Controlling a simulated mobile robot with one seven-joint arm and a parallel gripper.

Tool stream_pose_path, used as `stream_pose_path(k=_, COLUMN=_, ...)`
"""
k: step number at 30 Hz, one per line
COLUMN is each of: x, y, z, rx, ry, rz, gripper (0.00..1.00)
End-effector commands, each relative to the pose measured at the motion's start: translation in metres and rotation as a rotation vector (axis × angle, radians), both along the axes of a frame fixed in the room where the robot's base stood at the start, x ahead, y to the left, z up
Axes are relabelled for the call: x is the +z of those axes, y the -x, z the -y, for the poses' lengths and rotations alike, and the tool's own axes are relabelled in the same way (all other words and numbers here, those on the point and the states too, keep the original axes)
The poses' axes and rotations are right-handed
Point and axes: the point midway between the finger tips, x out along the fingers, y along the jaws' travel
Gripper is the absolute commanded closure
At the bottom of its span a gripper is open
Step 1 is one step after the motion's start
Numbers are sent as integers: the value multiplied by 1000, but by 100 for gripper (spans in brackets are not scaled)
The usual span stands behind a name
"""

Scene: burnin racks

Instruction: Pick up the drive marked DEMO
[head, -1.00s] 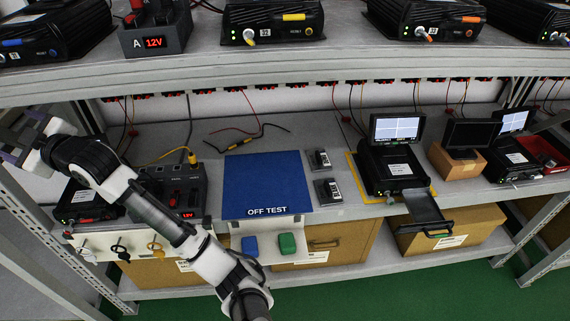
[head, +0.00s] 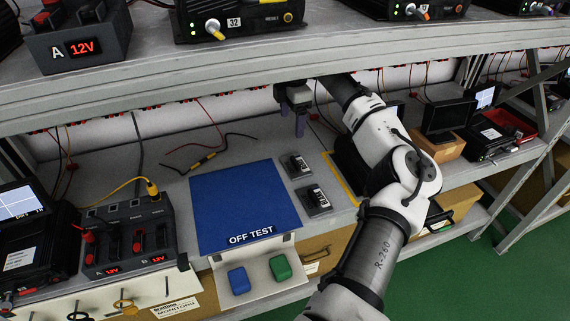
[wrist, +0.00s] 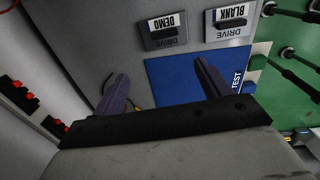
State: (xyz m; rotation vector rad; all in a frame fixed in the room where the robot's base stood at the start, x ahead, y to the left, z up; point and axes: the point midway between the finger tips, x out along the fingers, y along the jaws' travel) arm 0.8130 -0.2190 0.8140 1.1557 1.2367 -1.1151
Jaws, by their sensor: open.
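The drive marked DEMO (wrist: 165,30) is a small dark grey block with a white label. It shows in the wrist view above the gap between my fingers, its label upside down. In the head view the same drive (head: 295,165) lies beside the blue mat's right edge, at the back. The drive marked BLANK (wrist: 230,20) lies to its right in the wrist view and nearer the shelf's front in the head view (head: 314,199). My gripper (head: 292,124) is open and empty, above the shelf behind the DEMO drive. Its two fingers (wrist: 160,68) are spread apart and touch neither drive.
The blue OFF TEST mat (head: 240,205) lies left of the drives. A power unit (head: 128,235) stands further left. Blue (head: 238,280) and green (head: 281,267) blocks sit at the front. The upper shelf's edge (head: 250,75) runs close above my gripper. Loose wires lie behind the mat.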

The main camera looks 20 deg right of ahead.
Motion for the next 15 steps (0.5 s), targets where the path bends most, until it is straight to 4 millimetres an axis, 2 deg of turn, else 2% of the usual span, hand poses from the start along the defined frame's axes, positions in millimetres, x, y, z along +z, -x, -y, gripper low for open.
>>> stream_pose_path(k=2, x=0, y=8, z=13, rx=-8, ry=7, rz=-21, gripper=24)
stream_pose_path(k=5, x=-9, y=11, z=18, rx=-11, ry=9, rz=-33, gripper=24)
stream_pose_path(k=15, x=-71, y=11, z=17, rx=-10, ry=8, rz=-31, gripper=24)
